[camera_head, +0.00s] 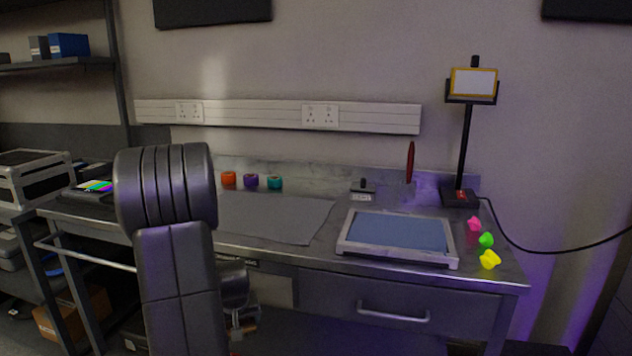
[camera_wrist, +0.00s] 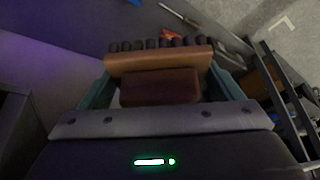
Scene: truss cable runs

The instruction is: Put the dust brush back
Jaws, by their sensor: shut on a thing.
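The dust brush (camera_wrist: 160,62) has a brown wooden body with a row of dark bristle tufts along its far edge. My gripper (camera_wrist: 158,78) is shut on it, with a teal finger at each side of the brush in the wrist view. In the head view my gripper (camera_head: 243,318) is low, in front of the bench and below its top, partly hidden by my arm. A small brownish part shows there, too small to make out clearly. I cannot tell which place belongs to the brush.
A drawer handle (camera_head: 393,314) sticks out in front. A shelf rack (camera_head: 115,60) stands left.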

